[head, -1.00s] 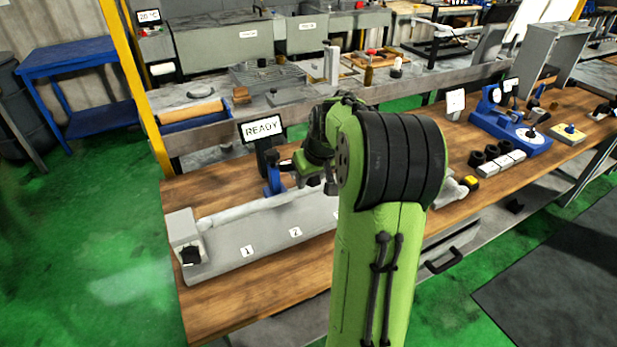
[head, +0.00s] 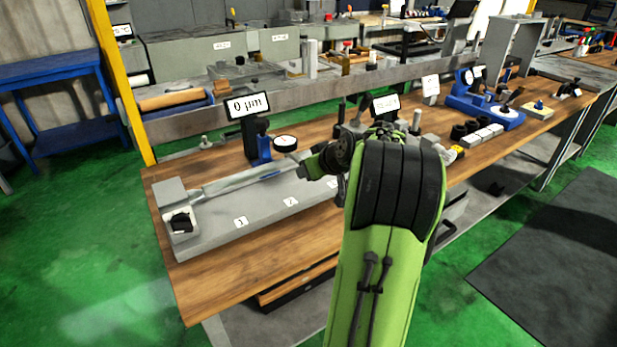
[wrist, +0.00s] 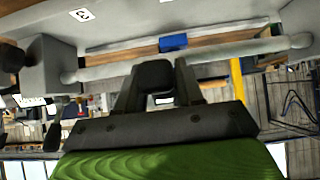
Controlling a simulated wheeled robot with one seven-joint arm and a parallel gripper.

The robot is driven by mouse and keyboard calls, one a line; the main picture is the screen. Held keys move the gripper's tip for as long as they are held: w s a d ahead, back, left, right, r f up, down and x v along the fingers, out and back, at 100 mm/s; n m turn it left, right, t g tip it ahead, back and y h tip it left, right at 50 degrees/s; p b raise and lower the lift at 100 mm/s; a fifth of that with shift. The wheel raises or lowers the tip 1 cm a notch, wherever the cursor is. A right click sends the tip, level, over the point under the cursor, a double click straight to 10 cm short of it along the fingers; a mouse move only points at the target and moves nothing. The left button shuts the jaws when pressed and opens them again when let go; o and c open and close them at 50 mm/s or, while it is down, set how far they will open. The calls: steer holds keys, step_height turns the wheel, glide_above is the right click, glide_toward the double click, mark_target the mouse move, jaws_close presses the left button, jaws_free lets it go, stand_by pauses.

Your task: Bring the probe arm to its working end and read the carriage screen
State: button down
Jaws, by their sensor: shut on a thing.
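The carriage (head: 262,150) is a blue block with a dark post on the grinder bed's rear side. Its screen (head: 247,105) reads "0 µm". A round white dial (head: 285,143) sits just right of the carriage. I cannot make out the probe arm for certain. My gripper (wrist: 160,72) shows in the wrist view, with its two dark fingers shut on a dark block (wrist: 154,76). A blue piece (wrist: 173,42) shows beyond the fingers, by the pale bars. In the head view my arm hides the fingertips and what they hold.
The long grey bed (head: 230,225) with numbered labels carries a pale bar and a black knob (head: 180,222) at its left end. A second screen (head: 385,104) behind my arm is unclear. Blocks and a blue stand (head: 485,112) are to the right. The front-left wood is clear.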

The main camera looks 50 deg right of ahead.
steer(key=shift+s+a+f+b, duration=0.1)
steer(key=shift+f+b, duration=0.35)
steer(key=shift+f, duration=0.15)
steer(key=c, duration=0.8)
jaws_free()
steer(key=shift+r, duration=0.1)
steer(key=p+v, duration=0.3)
steer(key=v, duration=1.2)
steer(key=shift+s+p, duration=0.4)
steer(key=shift+a, duration=0.1)
